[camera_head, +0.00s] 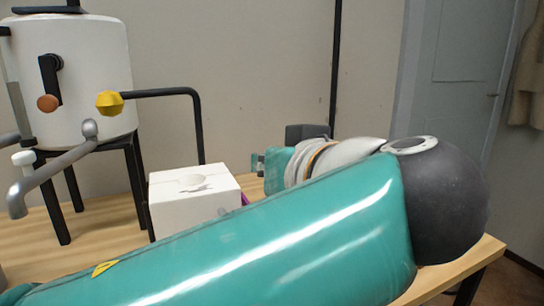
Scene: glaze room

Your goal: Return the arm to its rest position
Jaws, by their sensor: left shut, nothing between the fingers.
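My left arm comes in from the left as a large teal link. It runs to a dark round joint at the right and folds back toward the middle, with white and orange-ringed wrist parts. My left gripper (258,164) is at the far end of this folded part, small and mostly hidden behind the arm. It looks shut and empty, above the table beyond the white block. My right gripper is out of view.
A white block (188,205) with a round hollow stands on the wooden table (110,213), close behind my arm. A white tank (95,80) with taps stands on black legs at the left. A grey door (455,90) is at the right.

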